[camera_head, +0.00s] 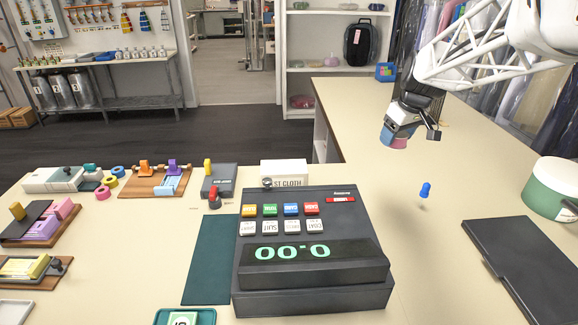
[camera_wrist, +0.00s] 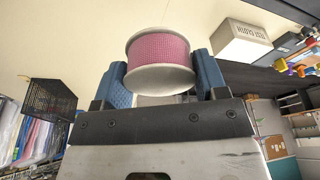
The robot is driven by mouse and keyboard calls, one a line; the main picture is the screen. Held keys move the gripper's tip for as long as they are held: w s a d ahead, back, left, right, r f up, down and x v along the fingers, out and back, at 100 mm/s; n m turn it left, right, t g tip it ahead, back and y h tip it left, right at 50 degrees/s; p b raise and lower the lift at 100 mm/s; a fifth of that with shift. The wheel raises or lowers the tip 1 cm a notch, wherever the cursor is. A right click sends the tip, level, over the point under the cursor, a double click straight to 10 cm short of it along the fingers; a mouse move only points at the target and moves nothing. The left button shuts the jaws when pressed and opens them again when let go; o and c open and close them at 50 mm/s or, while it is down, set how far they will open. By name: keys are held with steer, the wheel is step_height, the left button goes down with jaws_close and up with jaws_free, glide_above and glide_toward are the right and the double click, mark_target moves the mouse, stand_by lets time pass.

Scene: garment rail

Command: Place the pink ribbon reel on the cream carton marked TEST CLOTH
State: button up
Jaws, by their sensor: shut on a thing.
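My gripper (camera_head: 403,134) is at the right of the head view, above the counter, with its blue pads closed around the pink ribbon reel (camera_head: 399,143). In the wrist view the reel (camera_wrist: 160,50) shows pink ribbon between two pale flanges, held between the blue fingers of my gripper (camera_wrist: 160,82). The cream carton (camera_head: 287,172) stands on the counter behind the cash register, its lettering partly hidden in the head view. In the wrist view the carton (camera_wrist: 238,42) reads TEST CLOTH and lies right of the reel, apart from it.
The dark cash register (camera_head: 312,245) stands in front of the carton. A grey box (camera_head: 219,181) with a yellow piece is left of it. A blue peg (camera_head: 425,190), a black flat case (camera_head: 525,265) and a green-and-white tub (camera_head: 553,188) are at the right. The counter right of the carton is clear.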

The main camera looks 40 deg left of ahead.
steer(key=s+a, duration=0.2)
steer(key=a, duration=0.5)
steer(key=s+a, duration=0.2)
steer(key=a, duration=0.6)
steer(key=shift+s, duration=0.3)
steer(key=shift+n, duration=0.3)
steer(key=s+a, duration=0.2)
steer(key=a, duration=0.3)
steer(key=s+a, duration=0.3)
steer(key=a, duration=0.1)
steer(key=s+a, duration=0.3)
steer(key=a, duration=0.2)
steer(key=shift+s+a+f, duration=0.1)
steer(key=shift+a+f, duration=0.25)
glide_above(282, 165)
step_height(282, 165, down, 4)
steer(key=shift+s+d+f, duration=0.1)
steer(key=shift+d+f, duration=0.35)
steer(key=shift+f, duration=2)
steer(key=shift+f, duration=0.15)
steer(key=shift+f, duration=1.9)
